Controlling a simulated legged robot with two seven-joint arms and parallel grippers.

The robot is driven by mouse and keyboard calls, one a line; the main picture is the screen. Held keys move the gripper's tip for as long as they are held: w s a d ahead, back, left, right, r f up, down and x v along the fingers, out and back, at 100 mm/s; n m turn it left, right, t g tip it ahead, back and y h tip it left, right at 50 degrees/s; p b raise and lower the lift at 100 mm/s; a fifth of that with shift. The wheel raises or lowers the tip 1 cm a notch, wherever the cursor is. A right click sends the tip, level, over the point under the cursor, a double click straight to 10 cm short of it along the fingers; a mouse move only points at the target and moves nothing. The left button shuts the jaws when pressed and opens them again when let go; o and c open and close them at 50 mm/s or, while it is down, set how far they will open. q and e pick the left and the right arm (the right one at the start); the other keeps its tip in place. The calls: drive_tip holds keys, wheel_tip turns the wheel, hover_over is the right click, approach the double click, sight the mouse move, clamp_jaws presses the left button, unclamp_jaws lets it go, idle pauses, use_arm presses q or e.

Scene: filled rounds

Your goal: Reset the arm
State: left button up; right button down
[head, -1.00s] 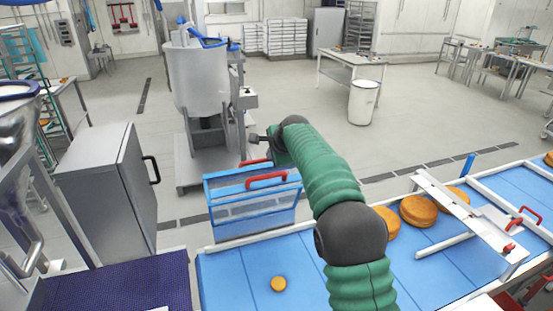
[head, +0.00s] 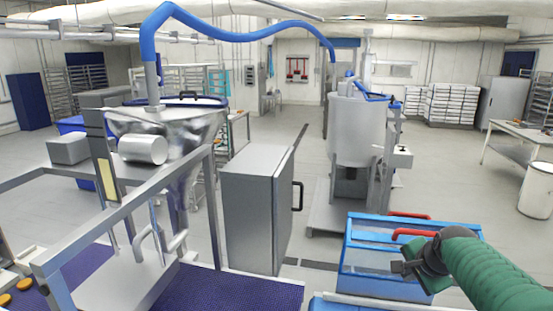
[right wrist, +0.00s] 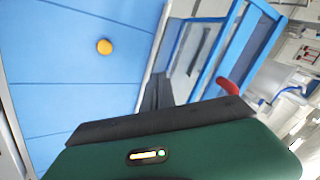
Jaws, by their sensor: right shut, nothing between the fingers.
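My right gripper (head: 402,268) is at the end of my green-sleeved right arm, which comes in from the lower right of the head view. Its dark fingers are shut with nothing held. They show in front of the blue-framed clear guard (head: 372,262) with red handles. In the right wrist view the gripper's fingers (right wrist: 158,92) point toward the belt edge beside the guard. A small orange round (right wrist: 104,46) lies on the blue belt (right wrist: 50,85), apart from the fingers. My left gripper is not in view.
A grey cabinet (head: 258,210) with a black handle stands left of the guard. A steel hopper (head: 180,130) and metal rails are further left, by a dark purple mesh belt (head: 235,290). A large mixing vessel (head: 357,130) stands behind. Open floor lies at the right.

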drive_tip(key=s+a+f+n+g+b, duration=0.1)
drive_tip(key=s+a+f+n+b, duration=0.2)
drive_tip(key=s+f, duration=0.5)
drive_tip(key=s+a+f+n+g+b, duration=0.2)
drive_tip(key=s+a+f+n, duration=0.4)
drive_tip(key=s+f, duration=0.3)
drive_tip(key=s+a+f+n+g+y+b, duration=0.1)
drive_tip(key=s+a+f+n+b, duration=0.2)
drive_tip(key=f, duration=1)
drive_tip(key=s+a+n, duration=0.2)
drive_tip(key=s, duration=0.3)
drive_tip(key=shift+s+g+b, duration=0.25)
drive_tip(key=shift+g+b, duration=0.05)
